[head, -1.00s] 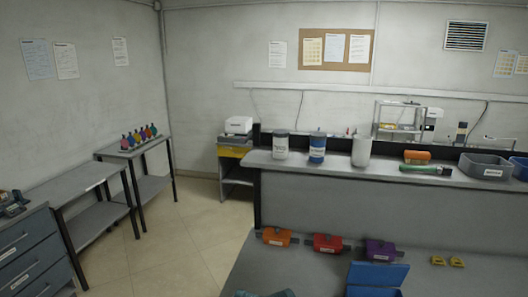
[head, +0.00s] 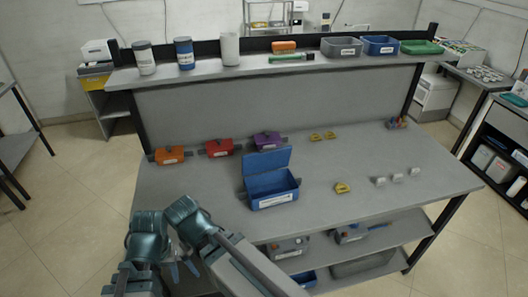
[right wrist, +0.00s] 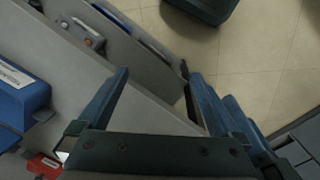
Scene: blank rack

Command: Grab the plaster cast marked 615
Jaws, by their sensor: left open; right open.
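Three small white blocks, which look like the plaster casts (head: 397,177), stand in a row on the right part of the grey workbench (head: 330,215). Their markings are too small to read, so I cannot tell which is 615. My left gripper (head: 184,268) is low in the head view, in front of the bench's near left edge, open and empty, well left of the white blocks. My right gripper (right wrist: 158,75) shows in the right wrist view, open with nothing between its fingers, over the bench edge. No white block shows in that view.
An open blue box (head: 272,188) stands mid-bench, with orange (head: 170,154), red (head: 218,147) and purple (head: 266,140) boxes behind. Yellow pieces (head: 342,188) lie between it and the white blocks. A raised shelf (head: 220,78) holds jars and bins. The bench's front right is clear.

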